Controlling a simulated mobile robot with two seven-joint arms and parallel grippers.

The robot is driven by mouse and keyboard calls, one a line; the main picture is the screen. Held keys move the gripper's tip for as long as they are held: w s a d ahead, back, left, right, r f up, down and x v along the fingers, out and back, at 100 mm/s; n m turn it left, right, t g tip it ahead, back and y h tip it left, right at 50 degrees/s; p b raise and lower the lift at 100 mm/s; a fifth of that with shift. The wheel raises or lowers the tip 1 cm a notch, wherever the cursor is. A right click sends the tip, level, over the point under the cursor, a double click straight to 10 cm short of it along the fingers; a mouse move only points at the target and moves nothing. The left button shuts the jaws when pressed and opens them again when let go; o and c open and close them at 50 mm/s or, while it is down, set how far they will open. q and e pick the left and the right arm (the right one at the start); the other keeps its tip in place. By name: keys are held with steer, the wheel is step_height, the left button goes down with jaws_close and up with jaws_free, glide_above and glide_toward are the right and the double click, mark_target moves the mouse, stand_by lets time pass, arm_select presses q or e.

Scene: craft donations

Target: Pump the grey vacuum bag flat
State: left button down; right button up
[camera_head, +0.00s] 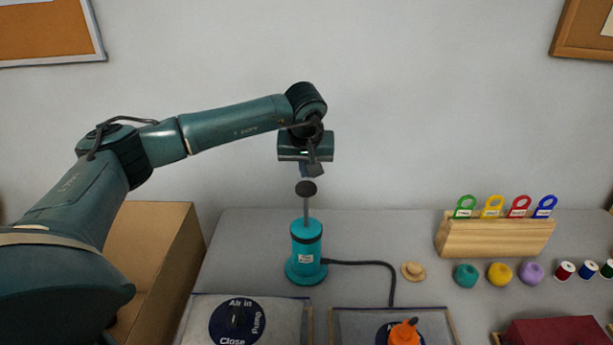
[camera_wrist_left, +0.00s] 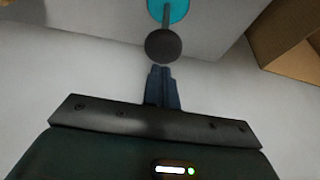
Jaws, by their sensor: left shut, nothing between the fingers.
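A teal hand pump (camera_head: 305,250) stands upright on the table, its rod raised and topped by a dark round knob (camera_head: 306,188). My left gripper (camera_head: 317,172) is shut and empty, pointing down just above the knob. In the left wrist view the shut fingertips (camera_wrist_left: 161,70) appear close to the knob (camera_wrist_left: 163,45); I cannot tell whether they touch. Two greyish bags lie at the front, a left bag (camera_head: 197,318) with a dark blue dial (camera_head: 220,318) and a right bag (camera_head: 350,325). An orange nozzle (camera_head: 405,334) partly covers the right bag's dial. Both bags are cut off below. My right gripper is not in view.
A black hose (camera_head: 360,263) runs right from the pump. A cardboard box (camera_head: 175,250) is at left.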

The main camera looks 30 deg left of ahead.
arm_select(q)
steer(key=shift+r, duration=0.1)
step_height(320, 180, up, 6)
steer(key=shift+f, duration=0.1)
stand_by(0.7)
stand_by(0.4)
